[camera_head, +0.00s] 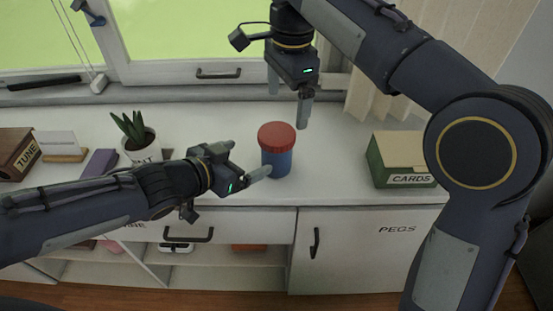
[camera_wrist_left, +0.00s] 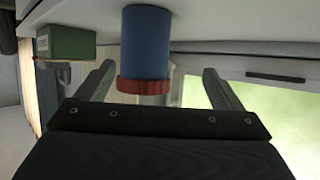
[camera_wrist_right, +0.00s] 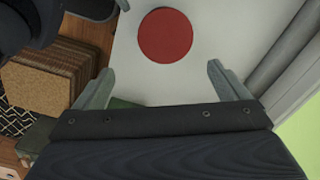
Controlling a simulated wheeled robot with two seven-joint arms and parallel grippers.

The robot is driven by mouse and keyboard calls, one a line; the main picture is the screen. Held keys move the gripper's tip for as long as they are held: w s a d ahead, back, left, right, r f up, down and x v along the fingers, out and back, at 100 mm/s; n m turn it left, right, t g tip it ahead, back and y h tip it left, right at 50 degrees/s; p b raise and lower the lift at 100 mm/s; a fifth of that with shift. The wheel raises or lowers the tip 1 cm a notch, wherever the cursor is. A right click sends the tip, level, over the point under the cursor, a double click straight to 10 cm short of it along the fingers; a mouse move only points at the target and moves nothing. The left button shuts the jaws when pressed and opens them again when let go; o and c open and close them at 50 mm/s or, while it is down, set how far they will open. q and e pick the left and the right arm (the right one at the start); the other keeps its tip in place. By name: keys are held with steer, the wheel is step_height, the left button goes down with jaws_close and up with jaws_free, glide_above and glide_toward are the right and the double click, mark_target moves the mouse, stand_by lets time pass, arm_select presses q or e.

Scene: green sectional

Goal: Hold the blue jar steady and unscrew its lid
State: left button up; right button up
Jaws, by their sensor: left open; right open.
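The blue jar (camera_head: 277,163) stands upright on the white counter with its red lid (camera_head: 277,135) on top. My left gripper (camera_head: 252,159) is open just left of the jar, level with it. In the left wrist view the jar (camera_wrist_left: 146,42) and lid (camera_wrist_left: 145,86) appear upside down, ahead of and between the fingers (camera_wrist_left: 158,82). My right gripper (camera_head: 289,100) is open and points down, above and slightly behind the lid. In the right wrist view the lid (camera_wrist_right: 165,35) lies beyond the open fingers (camera_wrist_right: 158,80). Neither gripper visibly holds anything.
A green box marked CARDS (camera_head: 402,160) stands to the right on the counter (camera_head: 335,165). A potted plant (camera_head: 138,140), a purple block (camera_head: 100,162) and a TUNE box (camera_head: 18,153) stand to the left. The window and its sill are behind. Counter between jar and green box is clear.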

mark_target(267, 154)
arm_select(q)
steer(key=shift+s+d+h, duration=0.1)
steer(key=shift+d+h, duration=0.3)
steer(key=shift+d, duration=0.25)
arm_select(e)
steer(key=shift+w+a+f, duration=0.1)
steer(key=shift+a+f, duration=0.05)
steer(key=shift+a, duration=0.7)
arm_select(q)
steer(key=shift+d+m, duration=0.3)
steer(key=shift+d, duration=0.05)
arm_select(e)
steer(key=shift+a+m, duration=0.15)
steer(key=shift+m, duration=0.15)
arm_select(q)
steer(key=shift+w+d+f, duration=0.1)
steer(key=shift+w+d, duration=0.3)
steer(key=shift+d, duration=0.05)
steer(key=x, duration=0.6)
steer(key=shift+w+d+f, duration=0.1)
steer(key=shift+f, duration=0.1)
